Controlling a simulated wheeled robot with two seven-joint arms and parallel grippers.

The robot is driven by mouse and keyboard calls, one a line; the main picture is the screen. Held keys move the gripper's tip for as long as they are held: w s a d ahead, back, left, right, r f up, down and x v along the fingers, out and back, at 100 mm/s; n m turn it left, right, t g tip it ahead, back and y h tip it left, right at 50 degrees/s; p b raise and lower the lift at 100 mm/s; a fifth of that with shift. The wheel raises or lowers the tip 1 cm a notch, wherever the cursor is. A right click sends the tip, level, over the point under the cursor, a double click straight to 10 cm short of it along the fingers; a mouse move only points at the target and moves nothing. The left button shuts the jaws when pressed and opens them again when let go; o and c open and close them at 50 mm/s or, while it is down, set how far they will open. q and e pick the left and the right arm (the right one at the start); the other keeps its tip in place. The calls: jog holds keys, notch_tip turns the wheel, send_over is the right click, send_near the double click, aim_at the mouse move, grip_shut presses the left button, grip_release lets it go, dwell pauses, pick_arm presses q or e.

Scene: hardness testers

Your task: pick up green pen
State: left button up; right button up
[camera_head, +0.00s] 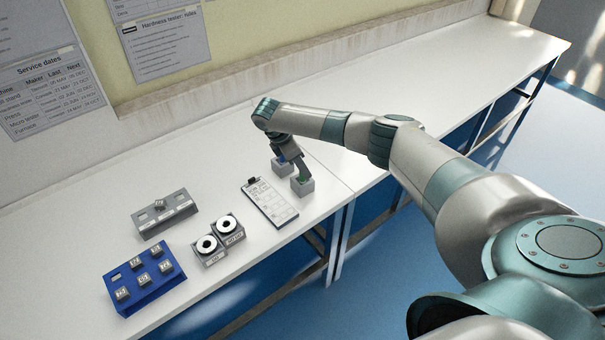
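Two small grey holder blocks stand on the white table. The front block (302,188) has a bit of green, the green pen (304,179), showing at its top. The rear block (281,168) has a bit of blue (282,159) at its top. My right gripper (301,173) points down directly over the front block, its fingertips at the green pen. It hides most of the pen, and the finger gap is too small to make out. My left gripper is not in view.
A clipboard (270,203) lies just left of the front block. Farther left are two grey blocks with rings (229,230), a grey tray (164,214) and a blue tray (144,277) with several small blocks. The table (420,90) is clear toward the back right.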

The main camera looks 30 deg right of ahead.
jog(key=shift+x, duration=0.85)
grip_shut()
